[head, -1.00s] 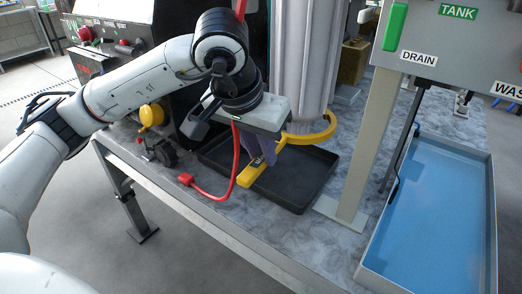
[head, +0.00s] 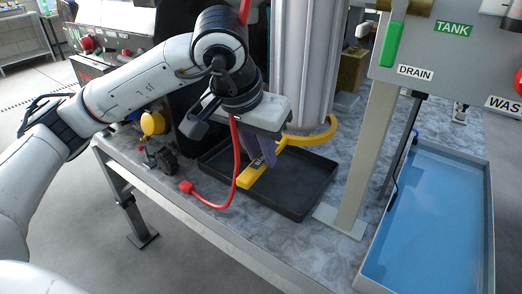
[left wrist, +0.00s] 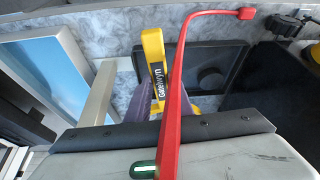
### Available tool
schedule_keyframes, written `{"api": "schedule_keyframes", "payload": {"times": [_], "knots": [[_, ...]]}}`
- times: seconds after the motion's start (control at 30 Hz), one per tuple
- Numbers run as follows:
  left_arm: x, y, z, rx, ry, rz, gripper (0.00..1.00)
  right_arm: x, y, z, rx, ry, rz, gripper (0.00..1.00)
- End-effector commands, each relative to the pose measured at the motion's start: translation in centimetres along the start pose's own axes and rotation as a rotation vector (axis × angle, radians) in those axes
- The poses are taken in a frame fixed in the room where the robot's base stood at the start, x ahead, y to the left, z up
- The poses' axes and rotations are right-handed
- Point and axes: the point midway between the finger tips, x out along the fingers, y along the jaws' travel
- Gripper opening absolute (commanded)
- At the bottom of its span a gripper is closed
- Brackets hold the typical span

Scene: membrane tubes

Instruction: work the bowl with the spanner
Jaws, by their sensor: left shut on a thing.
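The yellow spanner (head: 257,178) has a curved hook (head: 325,134) that lies around the lower end of the pale grey ribbed bowl (head: 302,70), which stands upright. I cannot tell whether the hook touches the bowl all round. My left gripper (head: 262,152) is shut on the spanner's handle. In the left wrist view the handle (left wrist: 153,48), with a black label, stands out past the purple-grey fingers (left wrist: 147,106). The bowl is not clear in that view. My right gripper is not in view.
A black tray (head: 295,208) lies below on the marbled bench (head: 225,215). A red bent bar (head: 236,180) passes close in front of my left gripper. A beige post (head: 362,150) and a blue-floored basin (head: 430,220) stand to the right. A yellow knob (head: 152,123) is at left.

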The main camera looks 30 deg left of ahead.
Motion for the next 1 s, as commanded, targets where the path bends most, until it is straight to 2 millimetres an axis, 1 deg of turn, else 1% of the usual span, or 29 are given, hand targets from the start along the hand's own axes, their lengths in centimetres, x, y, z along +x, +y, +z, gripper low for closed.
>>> {"api": "schedule_keyframes", "payload": {"times": [1.0], "knots": [[-2.6, 0.0, -1.1, 0.0, 0.002, 0.001, 0.0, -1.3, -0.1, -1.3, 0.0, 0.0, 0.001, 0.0]]}}
